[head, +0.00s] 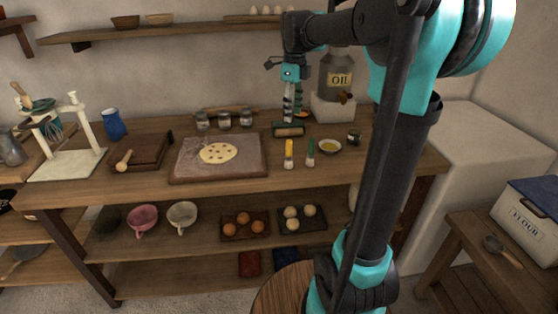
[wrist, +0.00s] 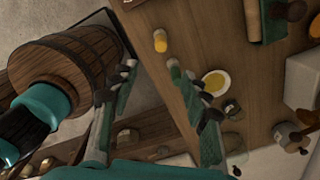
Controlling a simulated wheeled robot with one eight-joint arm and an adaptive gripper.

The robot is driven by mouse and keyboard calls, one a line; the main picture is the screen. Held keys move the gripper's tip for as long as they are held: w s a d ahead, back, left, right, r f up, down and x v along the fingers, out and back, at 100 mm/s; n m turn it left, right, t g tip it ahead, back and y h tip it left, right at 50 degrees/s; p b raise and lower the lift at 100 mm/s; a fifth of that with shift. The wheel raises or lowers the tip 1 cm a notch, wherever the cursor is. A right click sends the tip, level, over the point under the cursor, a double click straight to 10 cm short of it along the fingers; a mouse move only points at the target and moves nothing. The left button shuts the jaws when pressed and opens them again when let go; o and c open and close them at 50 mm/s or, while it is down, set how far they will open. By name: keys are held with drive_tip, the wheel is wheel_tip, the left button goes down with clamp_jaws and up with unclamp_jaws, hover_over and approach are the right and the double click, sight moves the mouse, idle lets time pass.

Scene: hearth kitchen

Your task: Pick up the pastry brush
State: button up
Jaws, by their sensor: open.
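Two small handled items stand side by side near the table's front edge: a yellow one with a pale lower end (head: 289,153) and a dark green one with a pale lower end (head: 310,153). Either could be the pastry brush; I cannot tell which from their size here. In the wrist view they show as a yellow piece (wrist: 160,41) and a green piece (wrist: 174,69). My gripper (head: 292,117) is open and empty, pointing down above the table behind them.
A small bowl of yellow liquid (head: 330,146) and a small jar (head: 354,137) stand close by on the right.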

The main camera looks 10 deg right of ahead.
sight(289, 155)
drive_tip(key=shift+m, duration=0.6)
drive_tip(key=f, duration=1.6)
drive_tip(key=shift+w+a+f, duration=0.2)
drive_tip(key=shift+w+a, duration=0.15)
drive_tip(key=shift+a, duration=0.05)
clamp_jaws()
